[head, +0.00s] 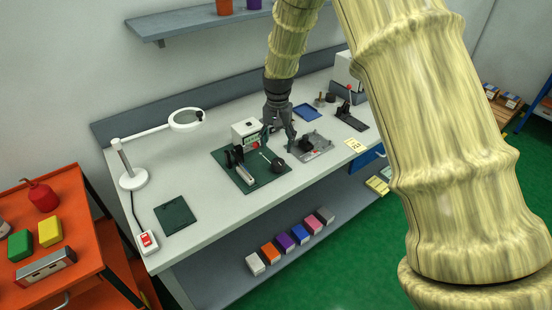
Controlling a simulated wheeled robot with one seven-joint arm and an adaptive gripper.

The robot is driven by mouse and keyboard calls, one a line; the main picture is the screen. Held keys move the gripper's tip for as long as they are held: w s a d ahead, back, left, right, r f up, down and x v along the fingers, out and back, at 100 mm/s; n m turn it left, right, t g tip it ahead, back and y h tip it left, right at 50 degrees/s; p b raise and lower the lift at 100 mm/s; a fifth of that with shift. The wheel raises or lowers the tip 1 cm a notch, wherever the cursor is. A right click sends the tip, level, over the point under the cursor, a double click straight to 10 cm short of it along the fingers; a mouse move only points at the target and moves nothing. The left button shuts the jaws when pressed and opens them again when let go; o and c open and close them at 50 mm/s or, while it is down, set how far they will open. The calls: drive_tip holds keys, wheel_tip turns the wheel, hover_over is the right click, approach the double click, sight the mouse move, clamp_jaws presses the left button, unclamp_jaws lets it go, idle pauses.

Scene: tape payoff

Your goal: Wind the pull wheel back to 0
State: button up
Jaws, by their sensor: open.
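A small bench device sits on a dark green base (225,158) on the grey workbench. It has a white box (245,127) with a green display too small to read. Dark round parts stand at its left, and a pale bar lies in front. A dark round knob (279,165) is at the base's right edge; I cannot tell whether this is the pull wheel, nor its setting. My gripper (278,144) points down over the device's right side, its fingers spread and nothing visible between them. It partly covers the device, and I cannot tell whether it touches anything.
A grey metal plate (321,144) with small parts lies just right of my gripper. A blue tray (307,112) and a red-knobbed lever device (351,120) are farther right. A magnifier lamp (135,178) stands left. The bench's front left is mostly clear around a dark pad (175,216).

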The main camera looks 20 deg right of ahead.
sight(278, 162)
drive_tip(key=shift+d+f+p, duration=0.1)
drive_tip(key=shift+f+p, duration=1.4)
drive_tip(key=shift+f, duration=3.2)
drive_tip(key=c, duration=1)
